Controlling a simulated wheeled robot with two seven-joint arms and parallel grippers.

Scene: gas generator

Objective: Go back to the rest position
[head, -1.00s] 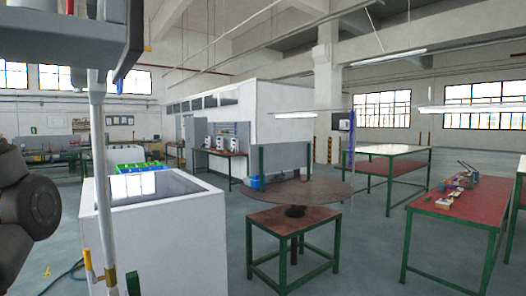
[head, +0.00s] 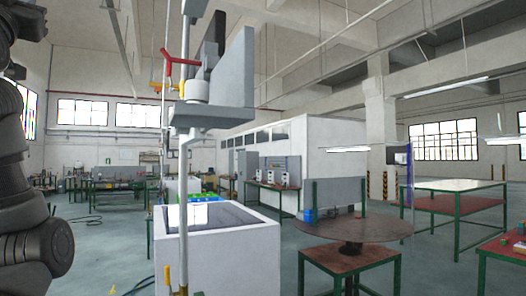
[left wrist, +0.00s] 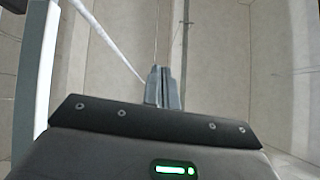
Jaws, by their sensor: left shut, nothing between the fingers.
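My left gripper (left wrist: 164,88) shows in the left wrist view with its two grey fingers together and nothing between them. It points up toward pale wall or ceiling panels. In the head view only dark links of my left arm show along the left edge; its gripper is out of that view. My right arm and gripper are in neither view.
A grey fixture with a red handle (head: 181,63) stands close ahead on a pale vertical pipe (head: 184,215). Behind it is a white cabinet (head: 235,250) with a dark glossy top. A round brown table (head: 375,229) and green-framed tables are at right. Floor is open at left.

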